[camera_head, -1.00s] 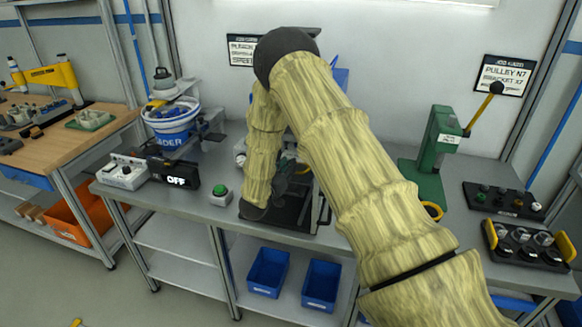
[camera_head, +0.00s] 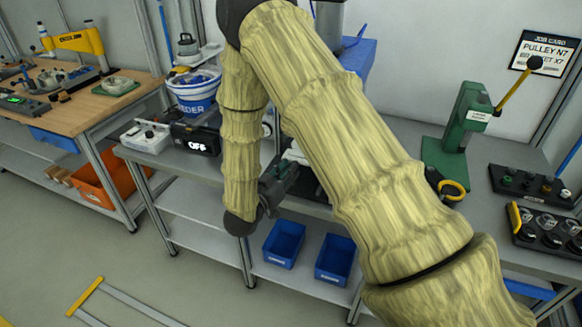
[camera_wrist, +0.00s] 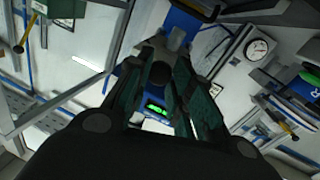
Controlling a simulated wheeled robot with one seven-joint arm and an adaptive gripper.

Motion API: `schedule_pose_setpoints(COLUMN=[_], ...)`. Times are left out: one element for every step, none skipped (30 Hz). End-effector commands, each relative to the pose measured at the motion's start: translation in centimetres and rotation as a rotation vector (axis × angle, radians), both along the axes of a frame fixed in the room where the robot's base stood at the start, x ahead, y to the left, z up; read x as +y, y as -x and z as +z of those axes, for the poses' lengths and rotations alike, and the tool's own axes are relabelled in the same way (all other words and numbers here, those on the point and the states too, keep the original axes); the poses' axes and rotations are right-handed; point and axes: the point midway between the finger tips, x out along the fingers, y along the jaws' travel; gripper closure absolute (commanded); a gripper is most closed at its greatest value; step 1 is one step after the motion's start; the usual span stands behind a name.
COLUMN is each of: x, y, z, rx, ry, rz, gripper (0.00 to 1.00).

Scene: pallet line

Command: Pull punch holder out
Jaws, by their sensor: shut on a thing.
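My gripper (camera_head: 290,168) is at the front edge of the bench, low in front of the blue press (camera_head: 358,58). My arm hides most of the press. In the wrist view, my gripper (camera_wrist: 160,78) is shut on a dark, round-ended piece, seemingly the punch holder (camera_wrist: 161,73). A grey part and blue machine body show just behind it, with a lit green display below. Whether the held piece still touches the press is hidden. In the head view the held piece cannot be made out.
A black box reading OFF (camera_head: 200,143) and a blue-and-white bucket (camera_head: 194,92) stand left on the bench. A green lever press (camera_head: 458,135) and dark trays (camera_head: 530,188) stand right. Blue bins (camera_head: 284,244) sit on the shelf below.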

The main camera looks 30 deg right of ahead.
Motion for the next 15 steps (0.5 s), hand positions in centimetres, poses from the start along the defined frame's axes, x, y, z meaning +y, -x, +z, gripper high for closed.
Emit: schedule_pose_setpoints(x=[0.22,0.26,0.31,0.33,0.34,0.38,0.4,0.42,0.44,0.47,0.49,0.48,0.45,0.43,0.39], y=[0.17,0.18,0.19,0.19,0.19,0.19,0.19,0.19,0.19,0.19,0.2,0.19,0.18,0.17,0.17], z=[-0.09,-0.1,-0.12,-0.13,-0.14,-0.16,-0.18,-0.19,-0.21,-0.22,-0.23,-0.24,-0.22,-0.21,-0.19], rx=[0.003,0.003,0.004,0.004,0.005,0.005,0.006,0.006,0.006,0.006,0.007,0.007,0.006,0.006,0.006], ry=[-0.001,-0.002,-0.001,-0.001,-0.002,-0.002,-0.002,-0.002,-0.003,-0.003,-0.002,-0.002,-0.003,-0.002,-0.002], rz=[0.002,0.002,0.002,0.003,0.002,0.002,0.003,0.003,0.003,0.004,0.004,0.004,0.004,0.004,0.003], gripper=[1.0,1.0,1.0,1.0,1.0,1.0,1.0,1.0,1.0,0.74,0.69,0.61,0.56,0.55,0.55])
